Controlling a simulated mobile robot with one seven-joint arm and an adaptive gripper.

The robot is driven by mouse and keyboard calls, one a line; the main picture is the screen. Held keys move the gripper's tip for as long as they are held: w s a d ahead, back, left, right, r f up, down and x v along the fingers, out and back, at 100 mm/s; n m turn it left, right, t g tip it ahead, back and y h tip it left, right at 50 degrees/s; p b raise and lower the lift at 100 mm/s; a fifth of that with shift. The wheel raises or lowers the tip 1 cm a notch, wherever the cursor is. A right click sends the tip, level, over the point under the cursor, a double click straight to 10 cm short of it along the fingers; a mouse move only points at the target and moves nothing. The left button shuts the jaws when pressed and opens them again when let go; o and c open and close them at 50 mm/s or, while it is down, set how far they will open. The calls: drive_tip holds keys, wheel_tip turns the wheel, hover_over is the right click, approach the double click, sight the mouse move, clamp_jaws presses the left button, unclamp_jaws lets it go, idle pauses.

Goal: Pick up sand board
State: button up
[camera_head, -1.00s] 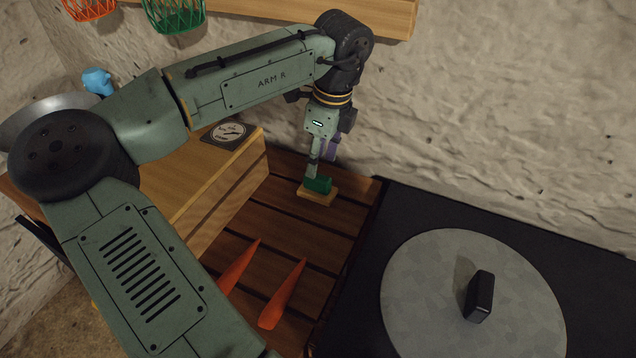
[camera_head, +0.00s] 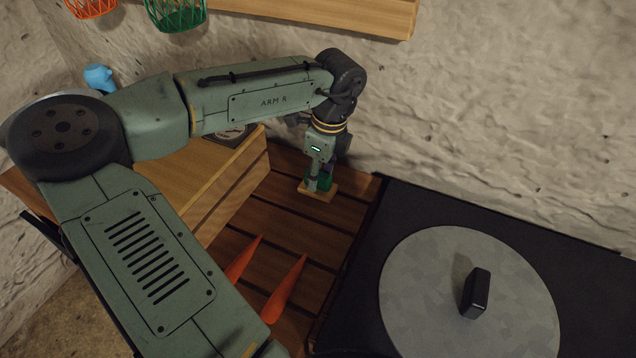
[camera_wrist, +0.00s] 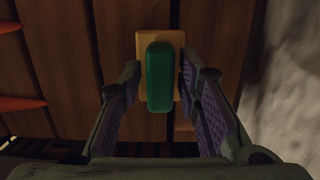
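The sand board has a pale wooden base (camera_head: 318,195) and a green block-shaped grip (camera_head: 325,181) on top. It lies on the brown slatted surface (camera_head: 300,222) near the wall. In the wrist view the green grip (camera_wrist: 160,80) stands between my two fingers, over the tan base (camera_wrist: 147,40). My gripper (camera_wrist: 160,105) is open, with one purple-padded finger on each side of the grip and a visible gap on both sides. In the head view my gripper (camera_head: 319,183) is down at the board and partly hides it.
Two orange pointed objects, one of them here (camera_head: 286,288), lie on the slats nearer the camera. A wooden box (camera_head: 225,180) stands to the left. A black surface with a round grey disc (camera_head: 430,290) and black handle is at right. The rough wall (camera_head: 500,120) is close behind.

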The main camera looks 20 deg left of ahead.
clamp_jaws()
idle(0.3)
wheel_tip(320, 180, up, 10)
drive_tip(key=shift+b, duration=0.75)
drive_tip(key=shift+c, duration=1)
unclamp_jaws()
clamp_jaws()
drive_tip(key=shift+f, duration=0.1)
